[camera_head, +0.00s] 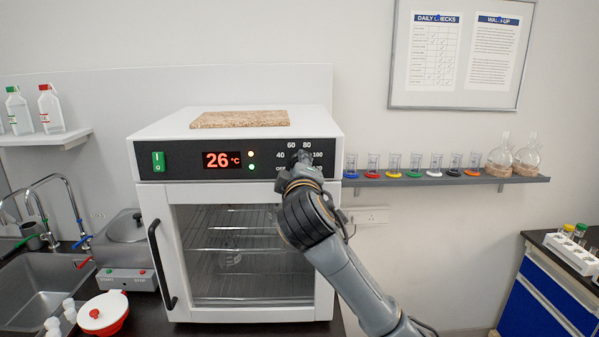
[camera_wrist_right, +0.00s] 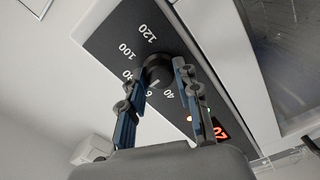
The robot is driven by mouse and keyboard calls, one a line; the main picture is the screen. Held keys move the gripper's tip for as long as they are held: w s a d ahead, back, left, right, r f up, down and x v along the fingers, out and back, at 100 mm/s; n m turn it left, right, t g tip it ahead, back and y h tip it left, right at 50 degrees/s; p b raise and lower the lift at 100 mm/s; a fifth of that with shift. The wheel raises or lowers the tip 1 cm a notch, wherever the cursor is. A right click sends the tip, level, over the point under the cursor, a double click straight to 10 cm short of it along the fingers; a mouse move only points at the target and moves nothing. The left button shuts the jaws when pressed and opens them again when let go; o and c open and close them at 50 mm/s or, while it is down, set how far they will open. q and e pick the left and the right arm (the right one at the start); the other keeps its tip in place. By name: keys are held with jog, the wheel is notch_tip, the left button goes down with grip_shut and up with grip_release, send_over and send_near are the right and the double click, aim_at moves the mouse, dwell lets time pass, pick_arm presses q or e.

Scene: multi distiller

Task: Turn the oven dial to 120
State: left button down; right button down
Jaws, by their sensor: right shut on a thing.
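The oven (camera_head: 240,185) stands on the dark counter with its door closed. Its black control panel (camera_head: 220,146) has a red display reading 26 °C. The round black dial (camera_wrist_right: 157,73) is ringed by white numbers; 40, 60, 80, 100 and 120 show in the wrist view. My right gripper (camera_wrist_right: 158,82) is shut on the dial, one finger on each side. In the head view my right gripper (camera_head: 300,162) hides most of the dial and the 120 mark. I cannot tell which number the dial points to. My left gripper is not in view.
A green switch (camera_head: 158,161) sits at the panel's left end. A cork-like board (camera_head: 240,118) lies on the oven top. A shelf (camera_head: 450,181) with glassware is close on the right. A sink (camera_head: 40,290) and a lidded grey device (camera_head: 125,245) are on the left.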

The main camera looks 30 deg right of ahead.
jog(key=m+b, duration=0.1)
jog(key=m, duration=1.8)
jog(key=shift+b, duration=0.35)
jog(key=shift+m, duration=0.3)
jog(key=c, duration=1)
grip_release()
notch_tip(320, 180, up, 10)
jog(key=shift+w, duration=0.1)
